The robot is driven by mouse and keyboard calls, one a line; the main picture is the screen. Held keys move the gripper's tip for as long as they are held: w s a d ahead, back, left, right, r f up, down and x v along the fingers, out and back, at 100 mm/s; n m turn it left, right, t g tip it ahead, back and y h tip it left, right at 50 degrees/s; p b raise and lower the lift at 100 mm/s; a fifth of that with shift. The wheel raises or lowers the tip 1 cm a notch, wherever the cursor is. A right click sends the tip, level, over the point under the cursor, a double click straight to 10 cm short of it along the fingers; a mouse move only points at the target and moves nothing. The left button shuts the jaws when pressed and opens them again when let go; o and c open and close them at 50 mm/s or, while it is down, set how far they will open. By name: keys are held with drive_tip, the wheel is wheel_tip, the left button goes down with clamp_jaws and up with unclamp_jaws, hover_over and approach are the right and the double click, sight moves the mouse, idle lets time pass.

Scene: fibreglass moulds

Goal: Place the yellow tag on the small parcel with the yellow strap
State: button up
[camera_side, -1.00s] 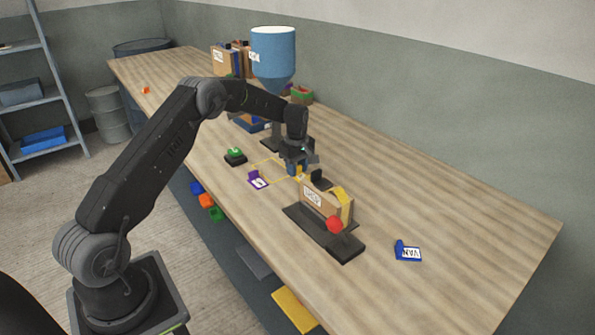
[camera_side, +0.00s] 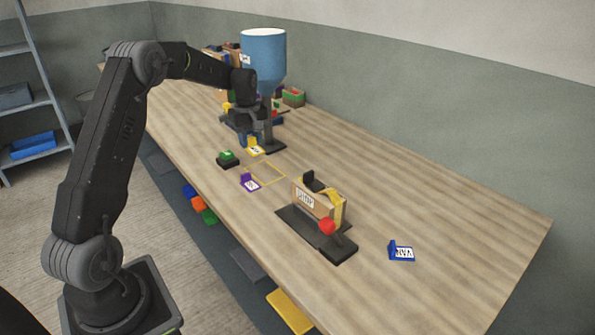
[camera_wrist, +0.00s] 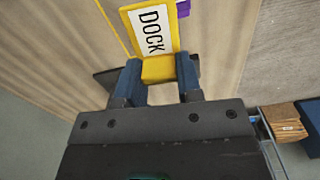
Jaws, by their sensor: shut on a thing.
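My gripper (camera_side: 250,138) is shut on the yellow tag (camera_side: 256,150), over the table beside the hopper stand. In the wrist view the blue fingers of my gripper (camera_wrist: 160,88) pinch the yellow upright part of the tag (camera_wrist: 160,68); its white face reads DOCK. A brown parcel with a yellow strap (camera_side: 338,208) stands in a dark fixture with a red knob (camera_side: 327,226), nearer the front and apart from my gripper. A white label is on its side. More parcels at the back left are partly hidden by my arm and the hopper.
A blue hopper (camera_side: 263,60) stands close behind my gripper. A yellow outline (camera_side: 264,174) lies on the table, with a purple tag (camera_side: 250,182) and a green button on a black base (camera_side: 228,159) nearby. A blue tag (camera_side: 401,251) lies right. The right side is mostly clear.

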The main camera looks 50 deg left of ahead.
drive_tip(key=d+r+m, duration=0.3)
drive_tip(key=d+m, duration=0.4)
drive_tip(key=m, duration=0.5)
drive_tip(key=d+r+m, duration=0.4)
drive_tip(key=d+m, duration=0.4)
drive_tip(key=m, duration=1.5)
hover_over(337, 203)
wheel_tip(337, 203, down, 5)
drive_tip(key=shift+f, duration=2)
drive_tip(key=shift+f, duration=0.2)
drive_tip(key=o, duration=0.9)
